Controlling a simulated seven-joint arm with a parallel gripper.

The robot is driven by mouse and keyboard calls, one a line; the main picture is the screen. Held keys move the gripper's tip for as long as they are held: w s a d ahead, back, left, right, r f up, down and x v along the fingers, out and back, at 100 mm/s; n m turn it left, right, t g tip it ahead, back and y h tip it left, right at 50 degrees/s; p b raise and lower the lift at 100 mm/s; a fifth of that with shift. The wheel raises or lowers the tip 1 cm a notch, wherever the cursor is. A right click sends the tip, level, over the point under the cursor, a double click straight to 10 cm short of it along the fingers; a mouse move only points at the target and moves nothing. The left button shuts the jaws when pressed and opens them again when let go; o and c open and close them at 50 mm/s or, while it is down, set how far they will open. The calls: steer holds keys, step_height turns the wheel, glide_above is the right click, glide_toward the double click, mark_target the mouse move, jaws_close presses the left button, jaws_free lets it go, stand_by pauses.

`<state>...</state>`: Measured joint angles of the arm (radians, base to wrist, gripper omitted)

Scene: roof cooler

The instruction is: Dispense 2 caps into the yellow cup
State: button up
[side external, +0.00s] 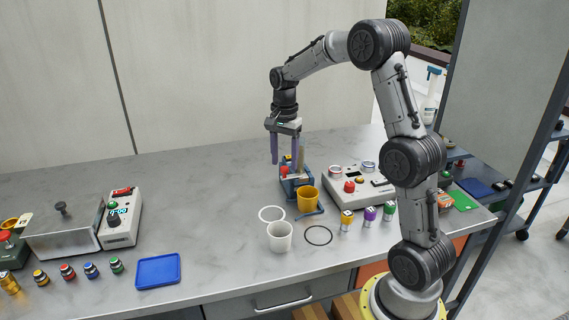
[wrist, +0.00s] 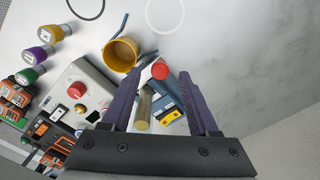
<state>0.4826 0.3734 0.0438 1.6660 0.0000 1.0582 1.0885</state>
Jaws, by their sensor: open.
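The yellow cup (side external: 308,200) stands upright on the grey worktop, directly in front of a blue dispenser (side external: 288,188). The cup also shows in the wrist view (wrist: 121,54), and I see no caps in it. The dispenser has a red round part (wrist: 160,70) on top and a pale upright cylinder (wrist: 144,108) beside it. My gripper (side external: 286,166) is open and empty, pointing down over the dispenser. In the wrist view its two purple fingers straddle the dispenser, apart from the cup. Whether the fingers touch the dispenser I cannot tell.
A white cup (side external: 279,238) stands left of the yellow cup, near a white ring and a black ring (side external: 318,235). A control box (side external: 352,186) with a red button and several coloured jars sit to the right. A blue tray (side external: 159,270) lies at the front left.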

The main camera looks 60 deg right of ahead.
steer(key=shift+f, duration=0.85)
jaws_close()
stand_by(0.9)
